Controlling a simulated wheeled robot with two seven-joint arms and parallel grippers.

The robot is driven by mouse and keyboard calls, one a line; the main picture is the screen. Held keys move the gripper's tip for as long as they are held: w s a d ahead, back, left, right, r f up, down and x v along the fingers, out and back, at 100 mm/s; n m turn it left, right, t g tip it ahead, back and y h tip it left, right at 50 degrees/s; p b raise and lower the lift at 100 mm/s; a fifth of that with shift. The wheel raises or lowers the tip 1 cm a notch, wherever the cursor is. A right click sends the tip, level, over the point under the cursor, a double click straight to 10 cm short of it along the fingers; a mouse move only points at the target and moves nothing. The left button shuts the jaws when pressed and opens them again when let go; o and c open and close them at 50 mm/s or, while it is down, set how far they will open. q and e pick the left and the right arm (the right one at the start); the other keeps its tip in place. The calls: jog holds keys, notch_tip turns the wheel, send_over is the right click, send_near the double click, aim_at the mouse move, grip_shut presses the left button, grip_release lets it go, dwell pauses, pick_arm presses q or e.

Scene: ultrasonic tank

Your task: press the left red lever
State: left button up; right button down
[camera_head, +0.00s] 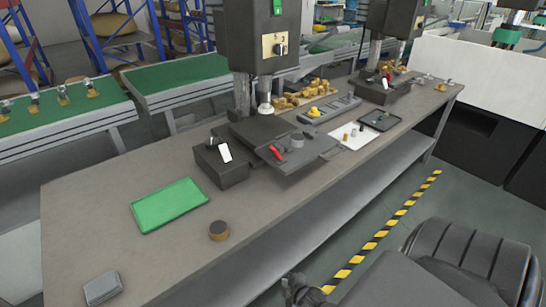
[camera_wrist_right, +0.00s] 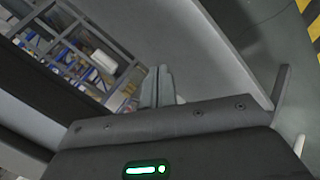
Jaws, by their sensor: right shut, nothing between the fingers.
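The left red lever (camera_head: 276,153) is a small red handle on the dark plate of the nearer press, about mid-table in the head view. A second, smaller red lever (camera_head: 388,78) shows at the farther press. My right gripper (camera_head: 301,290) is at the bottom edge of the head view, in front of the table and well apart from the lever. It is shut and empty. Its grey fingers also show in the right wrist view (camera_wrist_right: 157,87), where no lever is visible. My left gripper is out of view.
A dark box with a white switch (camera_head: 222,163) stands left of the lever. The press head (camera_head: 258,35) hangs above and behind. A green tray (camera_head: 170,205), a round brown-topped piece (camera_head: 219,230) and a grey block (camera_head: 102,289) lie on the table (camera_head: 75,220). Its front left is mostly bare.

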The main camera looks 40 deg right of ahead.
aim_at(276, 153)
jog(key=w+r+n+t, duration=0.1)
jog(key=w+r, duration=0.1)
jog(key=r, duration=0.6)
jog(key=w+r+n+t, duration=0.1)
jog(key=w+r+t, duration=0.1)
jog(key=r, duration=0.5)
jog(key=w+d+r+n+t+p, duration=0.1)
jog(key=w+r+n, duration=0.1)
jog(key=r, duration=0.6)
jog(key=shift+w+d+r+t+h, duration=0.1)
jog(key=shift+w+r+t+h, duration=0.25)
jog(key=shift+w, duration=0.35)
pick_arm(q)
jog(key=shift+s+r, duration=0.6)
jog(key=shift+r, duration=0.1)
pick_arm(e)
jog(key=w+d+r+n+t+h, duration=0.1)
jog(key=d+r+n+t, duration=0.1)
jog(key=r, duration=0.4)
jog(key=w+d+r+n+t+h, duration=0.1)
jog(key=w+d+r+n+t, duration=0.1)
jog(key=r+n+t, duration=0.1)
notch_tip(276, 153, up, 3)
jog(key=shift+w+d+f+n, duration=0.15)
jog(key=shift+d+n, duration=0.05)
jog(key=shift+n, duration=0.6)
